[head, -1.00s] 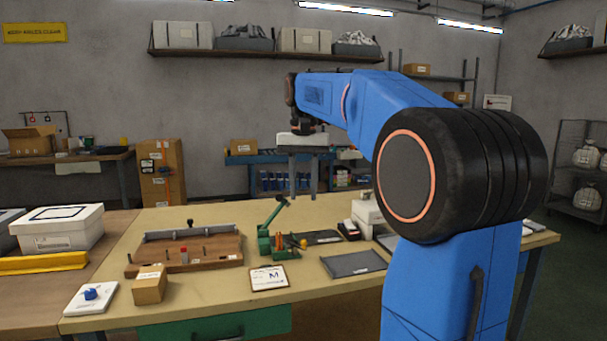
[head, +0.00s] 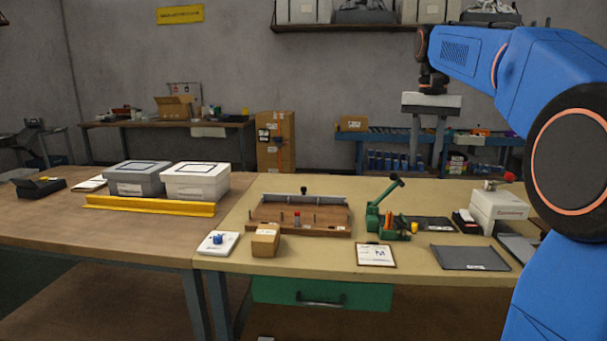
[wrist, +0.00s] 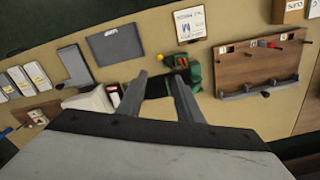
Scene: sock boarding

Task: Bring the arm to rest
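My blue arm reaches across the right of the head view. My gripper (head: 427,164) hangs from its end, pointing down, high above the workbench (head: 330,262). In the wrist view the two grey fingers (wrist: 158,82) stand apart with nothing between them, so the gripper is open and empty. Below them the wrist view shows a green hand press (wrist: 192,72) and a wooden board with pegs (wrist: 250,68), both well clear of the fingers.
A grey box (head: 137,180) and a white box (head: 196,183) stand left behind a yellow bar (head: 150,206). The air around the gripper looks free.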

